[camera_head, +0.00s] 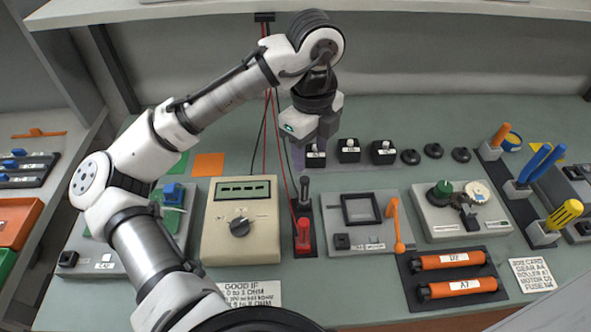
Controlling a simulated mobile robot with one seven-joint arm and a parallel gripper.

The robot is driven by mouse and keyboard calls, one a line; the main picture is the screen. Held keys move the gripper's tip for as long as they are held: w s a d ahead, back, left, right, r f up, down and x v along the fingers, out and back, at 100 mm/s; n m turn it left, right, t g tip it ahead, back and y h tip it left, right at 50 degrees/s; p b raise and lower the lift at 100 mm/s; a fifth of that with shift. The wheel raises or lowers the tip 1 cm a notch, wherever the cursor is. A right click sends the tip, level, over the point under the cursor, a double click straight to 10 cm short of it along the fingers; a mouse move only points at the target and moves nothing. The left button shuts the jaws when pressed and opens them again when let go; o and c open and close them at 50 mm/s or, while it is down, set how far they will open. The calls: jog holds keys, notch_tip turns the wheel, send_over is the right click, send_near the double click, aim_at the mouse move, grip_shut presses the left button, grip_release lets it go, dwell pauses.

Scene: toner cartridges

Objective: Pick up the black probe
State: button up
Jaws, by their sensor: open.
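The black probe (304,188) stands upright in a dark holder (303,208) near the middle of the bench, behind the red probe (303,236). My gripper (312,150) points down above and a little behind the black probe. It is open and apart from the probe. Its fingertips are partly hidden by the gripper body and blend with the small black blocks behind.
A beige meter (240,228) with a dial stands just left of the probes. A grey fixture (365,222) with an orange lever is close on the right. Black and red cables (277,140) hang behind the meter. Orange cartridges (455,290) lie front right.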

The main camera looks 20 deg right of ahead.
aim_at(308, 179)
jog(key=shift+w+a+f, duration=0.1)
jog(key=shift+w+f, duration=0.1)
jog(key=shift+f, duration=0.1)
jog(key=f+p, duration=0.1)
jog(key=f, duration=0.7)
jog(key=shift+s, duration=0.2)
jog(key=f, duration=0.1)
jog(key=f+p, duration=0.1)
jog(key=f, duration=0.2)
jog(key=shift+a+p, duration=0.3)
jog(key=shift+a, duration=0.05)
jog(key=shift+w+f, duration=0.1)
jog(key=shift+f, duration=0.6)
jog(key=c, duration=1.1)
